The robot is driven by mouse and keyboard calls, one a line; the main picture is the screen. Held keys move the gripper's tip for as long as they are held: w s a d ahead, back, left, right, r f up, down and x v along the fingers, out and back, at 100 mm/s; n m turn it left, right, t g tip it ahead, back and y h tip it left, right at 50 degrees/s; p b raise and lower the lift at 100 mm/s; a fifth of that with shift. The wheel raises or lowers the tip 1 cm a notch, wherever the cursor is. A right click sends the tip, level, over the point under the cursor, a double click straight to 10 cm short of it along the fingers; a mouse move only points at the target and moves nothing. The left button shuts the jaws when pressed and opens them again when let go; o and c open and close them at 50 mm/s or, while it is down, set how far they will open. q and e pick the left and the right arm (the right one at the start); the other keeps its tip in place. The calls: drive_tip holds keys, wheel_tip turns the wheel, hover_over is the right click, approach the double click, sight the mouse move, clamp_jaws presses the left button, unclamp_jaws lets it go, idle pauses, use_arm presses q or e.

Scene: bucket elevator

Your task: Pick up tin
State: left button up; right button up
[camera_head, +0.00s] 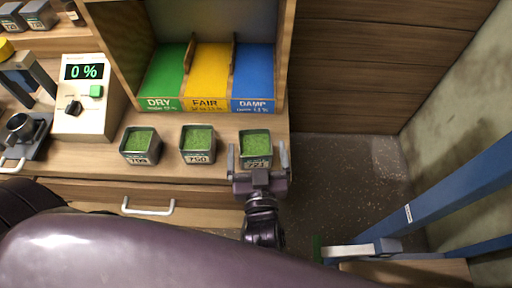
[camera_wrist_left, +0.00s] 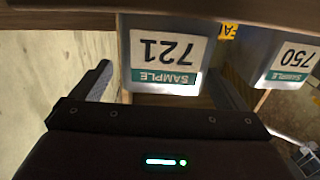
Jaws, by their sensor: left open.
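Three square grey tins filled with green grain stand in a row on the wooden bench. The right tin (camera_head: 257,142) is at the bench's right end; its label reads 721 in the left wrist view (camera_wrist_left: 165,62). The middle tin (camera_head: 198,139) is labelled 750 and also shows in the left wrist view (camera_wrist_left: 285,58). The left tin (camera_head: 140,144) has a label too small to read surely. My left gripper (camera_head: 258,158) is open, its fingers on either side of the right tin, with no visible grip on it. My right gripper is not in view.
A white meter (camera_head: 88,98) reading 0 % stands to the left. Behind the tins are green, yellow and blue bays (camera_head: 208,78) marked DRY, FAIR and DAMP. A drawer handle (camera_head: 147,207) is on the bench front. Blue beams (camera_head: 440,200) stand at the right over dark floor.

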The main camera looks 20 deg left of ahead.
sight(254, 130)
use_arm(q)
drive_tip(key=x, duration=0.4)
drive_tip(key=shift+s+a, duration=0.1)
drive_tip(key=c, duration=1.1)
drive_tip(key=shift+c, duration=0.7)
drive_tip(key=shift+r+p, duration=0.15)
drive_tip(key=shift+p, duration=0.2)
